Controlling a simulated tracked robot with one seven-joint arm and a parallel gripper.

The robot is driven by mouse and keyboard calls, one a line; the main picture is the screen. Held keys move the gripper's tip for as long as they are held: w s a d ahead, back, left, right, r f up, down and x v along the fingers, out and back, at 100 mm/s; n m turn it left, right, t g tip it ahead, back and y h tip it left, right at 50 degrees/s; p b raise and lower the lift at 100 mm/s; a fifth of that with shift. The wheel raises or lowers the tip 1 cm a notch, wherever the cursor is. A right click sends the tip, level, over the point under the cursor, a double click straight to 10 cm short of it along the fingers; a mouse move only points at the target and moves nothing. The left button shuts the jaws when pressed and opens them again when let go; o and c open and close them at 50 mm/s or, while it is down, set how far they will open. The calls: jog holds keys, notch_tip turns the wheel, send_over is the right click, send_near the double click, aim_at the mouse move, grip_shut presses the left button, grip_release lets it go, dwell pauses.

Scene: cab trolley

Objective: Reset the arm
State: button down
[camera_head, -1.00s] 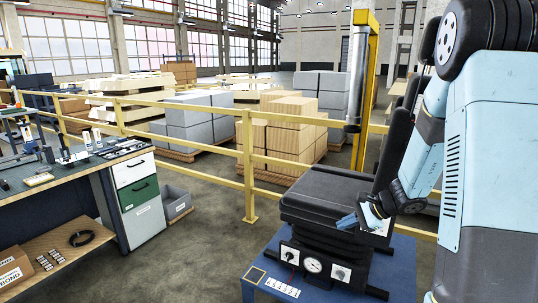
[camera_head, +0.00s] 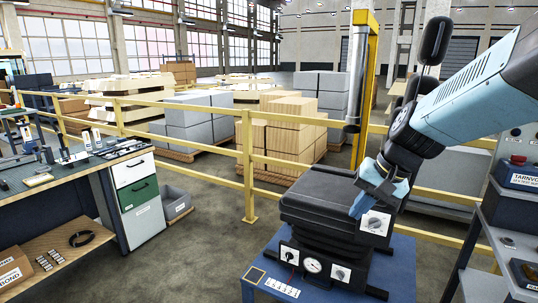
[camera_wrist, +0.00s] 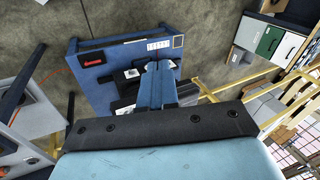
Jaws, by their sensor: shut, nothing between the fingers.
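My gripper (camera_head: 358,210) is at the end of my light blue arm, at the right of the head view. It points down and to the left, beside the right side of the black seat (camera_head: 318,188). Its blue fingers are together with nothing between them. They also show in the wrist view (camera_wrist: 160,66), pointing away from the camera. I cannot tell whether the fingers touch the seat. The seat stands on a black base with a gauge and dials (camera_head: 313,265), on a blue trolley (camera_head: 398,262). My arm covers part of the seat's backrest.
A yellow post (camera_head: 365,90) and yellow railing (camera_head: 249,165) stand behind the seat. A workbench (camera_head: 70,180) with drawers is at the left. A grey shelf (camera_head: 490,275) with boxes is close at the right. Bare floor (camera_head: 200,250) lies between bench and trolley.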

jog(key=s+d+r+n+t+h, duration=0.2)
jog(key=s+r, duration=0.3)
jog(key=s, duration=0.4)
jog(key=shift+s+d+r+n+t+h, duration=0.35)
jog(key=shift+d+r+n+t+h, duration=0.05)
jog(key=shift+d+n+h, duration=0.5)
dwell(0.5)
